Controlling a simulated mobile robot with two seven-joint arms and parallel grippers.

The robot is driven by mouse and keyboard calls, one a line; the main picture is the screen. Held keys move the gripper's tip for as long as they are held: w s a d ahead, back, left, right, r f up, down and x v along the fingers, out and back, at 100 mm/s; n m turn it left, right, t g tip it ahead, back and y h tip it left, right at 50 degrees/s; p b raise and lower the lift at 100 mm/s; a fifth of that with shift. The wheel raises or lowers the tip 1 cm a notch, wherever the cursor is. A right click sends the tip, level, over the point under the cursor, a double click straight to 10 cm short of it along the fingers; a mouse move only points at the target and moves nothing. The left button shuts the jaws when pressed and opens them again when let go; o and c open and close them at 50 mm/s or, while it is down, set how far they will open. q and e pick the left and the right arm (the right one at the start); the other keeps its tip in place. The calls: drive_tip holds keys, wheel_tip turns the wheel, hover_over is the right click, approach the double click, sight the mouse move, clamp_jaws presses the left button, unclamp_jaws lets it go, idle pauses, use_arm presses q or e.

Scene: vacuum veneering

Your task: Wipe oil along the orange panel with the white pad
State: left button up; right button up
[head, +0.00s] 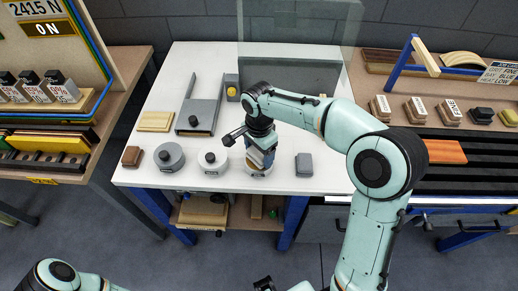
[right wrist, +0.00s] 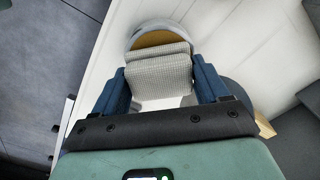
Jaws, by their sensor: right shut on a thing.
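My right gripper (head: 262,158) reaches over the white table (head: 330,170) near its front edge. In the right wrist view its two blue fingers (right wrist: 160,88) are shut on the white pad (right wrist: 160,68), a pale woven block. The pad is over a round white dish (right wrist: 163,28) with amber oil in it. The dish (head: 258,171) also shows in the head view, partly hidden by the gripper. I cannot tell whether the pad touches the oil. The orange panel (head: 445,151) lies flat on the dark-slatted bench at the right. I cannot make out my left gripper.
Grey pot (head: 169,157) and white pot (head: 212,160) stand left of the dish, a dark grey block (head: 304,164) right of it. A clear upright sheet (head: 298,28) stands behind. Labelled blocks (head: 415,108) and a blue frame (head: 402,63) sit behind the orange panel.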

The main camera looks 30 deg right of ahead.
use_arm(q)
drive_tip(key=shift+s+f, duration=0.1)
drive_tip(key=shift+f, duration=0.15)
use_arm(e)
drive_tip(key=shift+f, duration=0.4)
drive_tip(key=shift+r, duration=0.1)
idle(0.6)
drive_tip(key=shift+w+r+p, duration=0.1)
drive_tip(key=shift+r+p, duration=1.7)
drive_tip(key=shift+r, duration=1.7)
use_arm(q)
drive_tip(key=w+r, duration=0.2)
drive_tip(key=r, duration=0.1)
drive_tip(key=w+r, duration=0.1)
drive_tip(key=r, duration=0.1)
drive_tip(key=shift+w, duration=0.15)
